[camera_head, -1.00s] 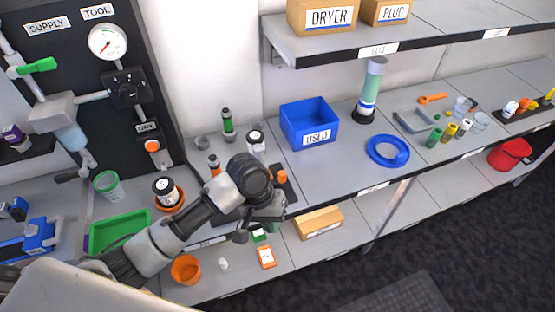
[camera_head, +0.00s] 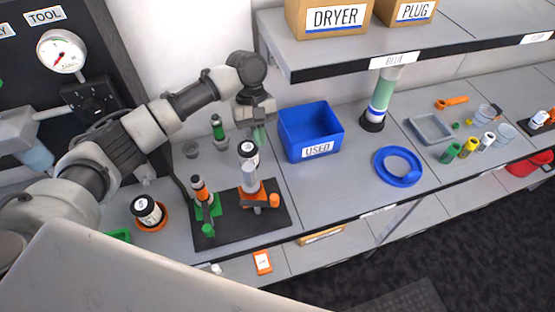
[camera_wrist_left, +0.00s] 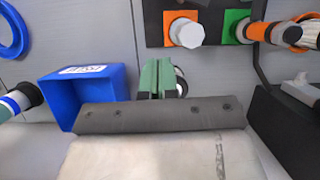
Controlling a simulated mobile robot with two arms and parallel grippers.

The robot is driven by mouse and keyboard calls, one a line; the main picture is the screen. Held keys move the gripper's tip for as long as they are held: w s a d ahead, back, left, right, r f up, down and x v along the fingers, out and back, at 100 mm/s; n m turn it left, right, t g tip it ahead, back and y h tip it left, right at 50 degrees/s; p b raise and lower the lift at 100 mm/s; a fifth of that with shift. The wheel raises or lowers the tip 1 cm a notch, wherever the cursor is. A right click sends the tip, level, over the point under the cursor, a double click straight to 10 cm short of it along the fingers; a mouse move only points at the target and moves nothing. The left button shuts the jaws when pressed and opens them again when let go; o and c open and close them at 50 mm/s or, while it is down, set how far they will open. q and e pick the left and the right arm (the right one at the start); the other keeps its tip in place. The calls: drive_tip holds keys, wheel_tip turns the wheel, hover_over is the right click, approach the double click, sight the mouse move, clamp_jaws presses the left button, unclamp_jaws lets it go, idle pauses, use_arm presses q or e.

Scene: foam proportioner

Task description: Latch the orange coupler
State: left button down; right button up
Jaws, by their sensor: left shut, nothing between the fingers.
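A black mat (camera_head: 225,228) on the bench carries two fittings. The one on the right has an orange base and orange side knob, which I take as the orange coupler (camera_head: 250,199), with a clear upright cylinder on it. The left fitting (camera_head: 203,192) has a green base and an orange and black body. In the left wrist view an orange square with a pale cap (camera_wrist_left: 186,32) sits beside a green square (camera_wrist_left: 236,24). My left gripper (camera_head: 258,135) is shut and empty, raised behind the mat; its green fingers (camera_wrist_left: 157,78) touch neither fitting. My right gripper is out of view.
A blue USED bin (camera_head: 310,132) stands right of my left gripper. A blue ring (camera_head: 397,167) lies farther right, with clear bench between.

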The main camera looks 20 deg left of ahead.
use_arm(q)
drive_tip(key=p, duration=0.5)
hover_over(259, 201)
drive_tip(key=w+d, duration=0.2)
drive_tip(key=w, duration=0.1)
drive_tip(key=shift+f, duration=4.35)
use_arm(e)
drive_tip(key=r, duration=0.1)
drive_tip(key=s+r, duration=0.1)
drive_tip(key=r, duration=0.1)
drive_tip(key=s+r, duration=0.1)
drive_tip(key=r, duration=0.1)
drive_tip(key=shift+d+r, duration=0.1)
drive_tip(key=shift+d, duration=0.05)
use_arm(q)
drive_tip(key=shift+w+f, duration=0.1)
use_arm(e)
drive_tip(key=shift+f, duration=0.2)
